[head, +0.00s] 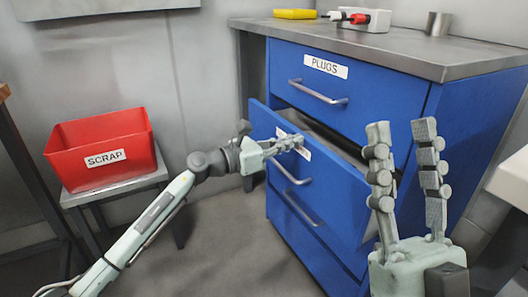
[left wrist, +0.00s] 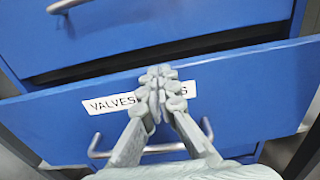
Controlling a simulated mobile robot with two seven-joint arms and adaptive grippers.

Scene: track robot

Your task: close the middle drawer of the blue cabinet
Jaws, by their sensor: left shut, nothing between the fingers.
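The blue cabinet (head: 430,140) stands at the right of the head view, under a grey top. Its middle drawer (head: 262,122) is pulled out partway, with a dark gap above its front. The drawer front, with a white label and a bar handle, also fills the left wrist view (left wrist: 235,90). My left gripper (head: 297,141) is shut and empty, its fingertips in front of the label and hiding part of it; I cannot tell if they touch. My right gripper (head: 402,125) is open and empty, upright in the foreground, hiding part of the cabinet.
The top drawer marked PLUGS (head: 310,72) and the bottom drawer (head: 300,240) look shut. A red SCRAP bin (head: 105,150) stands on a small grey table at left.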

